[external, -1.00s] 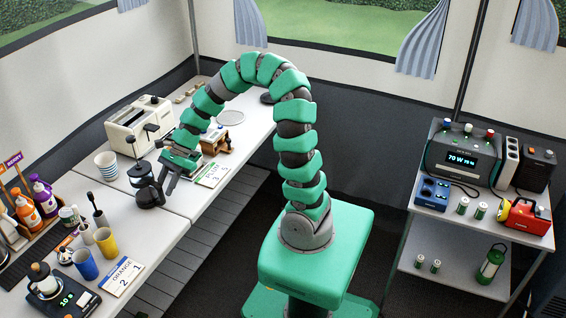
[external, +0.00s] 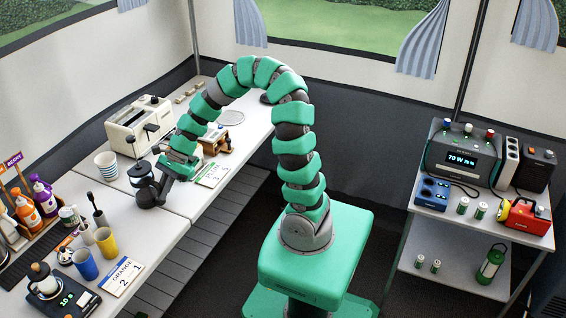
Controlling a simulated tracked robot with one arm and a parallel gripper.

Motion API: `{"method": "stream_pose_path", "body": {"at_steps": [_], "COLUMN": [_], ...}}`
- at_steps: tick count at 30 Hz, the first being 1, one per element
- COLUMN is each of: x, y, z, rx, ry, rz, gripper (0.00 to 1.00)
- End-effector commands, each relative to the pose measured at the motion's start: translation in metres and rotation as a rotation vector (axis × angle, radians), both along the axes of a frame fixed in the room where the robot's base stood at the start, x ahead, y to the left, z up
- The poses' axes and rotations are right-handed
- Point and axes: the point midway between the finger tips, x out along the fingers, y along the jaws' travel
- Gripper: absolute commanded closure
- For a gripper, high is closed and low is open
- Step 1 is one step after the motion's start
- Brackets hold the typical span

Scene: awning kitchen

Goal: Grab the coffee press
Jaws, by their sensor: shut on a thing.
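The coffee press (external: 141,177), dark with a clear-looking body and a thin plunger rod topped by a black knob, stands near the front edge of the white counter in the external view. My gripper (external: 158,185) reaches down to it from the right and is shut on it, at its right side. The gripper's fingers and the press's dark lower part overlap, so the exact contact is hard to see. The press appears upright and at counter level; I cannot tell whether it is clear of the surface.
A paper cup (external: 106,165) stands just left of the press, with a cream toaster (external: 135,125) behind. A number card (external: 212,174) lies to the right. Blue (external: 85,264) and yellow (external: 106,242) cups and a scale (external: 68,300) bearing a pot are nearer. The counter drops off to the floor.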

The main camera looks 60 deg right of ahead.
Motion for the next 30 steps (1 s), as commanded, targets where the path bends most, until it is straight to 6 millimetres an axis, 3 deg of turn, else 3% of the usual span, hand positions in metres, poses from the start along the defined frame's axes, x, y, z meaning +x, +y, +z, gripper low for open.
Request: {"method": "stream_pose_path", "body": {"at_steps": [8, 17, 30], "x": [0.000, 0.000, -0.051], "y": [0.000, 0.000, -0.014], "z": [0.012, 0.039, 0.041], "rx": [0.000, 0.002, 0.001], "ry": [-0.002, -0.002, -0.002], "rz": [-0.001, 0.000, -0.004], "gripper": [1.00, 1.00, 1.00]}}
